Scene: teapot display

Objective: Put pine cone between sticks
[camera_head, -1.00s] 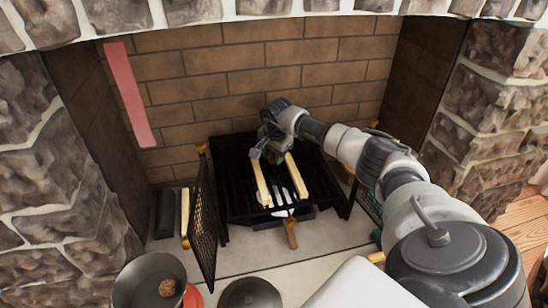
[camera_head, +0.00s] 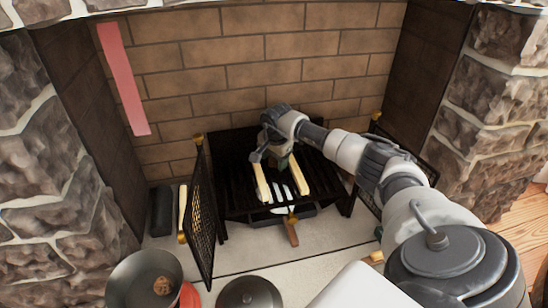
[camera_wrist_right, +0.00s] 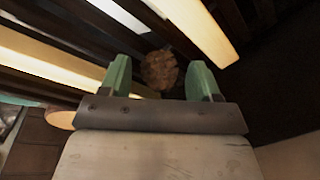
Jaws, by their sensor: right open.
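Two pale sticks lie on the black grate (camera_head: 239,197) in the fireplace, a left stick (camera_head: 262,184) and a right stick (camera_head: 301,176). My right gripper (camera_head: 284,161) is over the back of the grate, near the sticks' far ends. In the right wrist view its green fingers (camera_wrist_right: 163,80) are open. A brown pine cone (camera_wrist_right: 158,70) shows between and just beyond the fingertips, with a pale stick on either side. I cannot tell whether a finger touches it. In the head view this cone is hidden. Another pine cone (camera_head: 162,286) sits in a dark pan. My left gripper is not in view.
The dark pan (camera_head: 126,283) stands at the front left, beside a dark round lid (camera_head: 249,294). Mesh screen doors flank the grate, the left one (camera_head: 204,215) standing open. A wooden-handled tool (camera_head: 292,232) sticks out in front. The hearth floor before the grate is partly clear.

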